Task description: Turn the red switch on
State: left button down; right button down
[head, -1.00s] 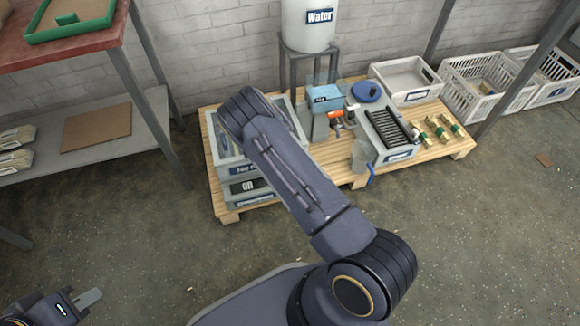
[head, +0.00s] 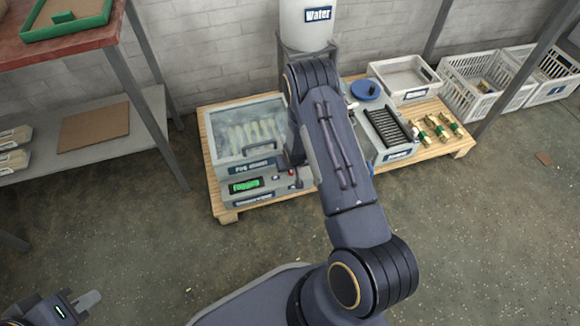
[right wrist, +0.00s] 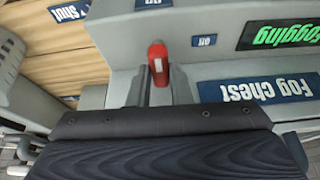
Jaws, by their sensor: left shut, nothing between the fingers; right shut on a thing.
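The fog chest (head: 245,135) is a grey box with a clear lid, pale pieces inside and a hazy interior. Its front display (head: 244,185) is lit green and reads "Fogging"; it also shows in the right wrist view (right wrist: 280,37). The red switch (right wrist: 158,62) stands beside the chest's label, between my right gripper's fingers; a bit of red shows in the head view (head: 291,172). My right gripper (right wrist: 158,85) is shut on the red switch; in the head view my arm hides it. My left gripper (head: 90,299) is shut and empty at the lower left.
The chest stands on a wooden pallet (head: 228,216) with a water tank (head: 306,30) behind. A ridged grey device (head: 388,130), brass fittings (head: 436,127) and a white crate (head: 403,78) are on the right. A shelf (head: 95,130) stands left; the front floor is clear.

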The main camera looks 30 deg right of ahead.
jog(key=shift+n, duration=0.3)
jog(key=c, duration=1.3)
grip_release()
jog(key=shift+r, duration=0.1)
jog(key=p+v, duration=0.3)
jog(key=v, duration=0.4)
jog(key=shift+s+r, duration=0.2)
jog(key=shift+r, duration=0.05)
jog(key=shift+r, duration=0.1)
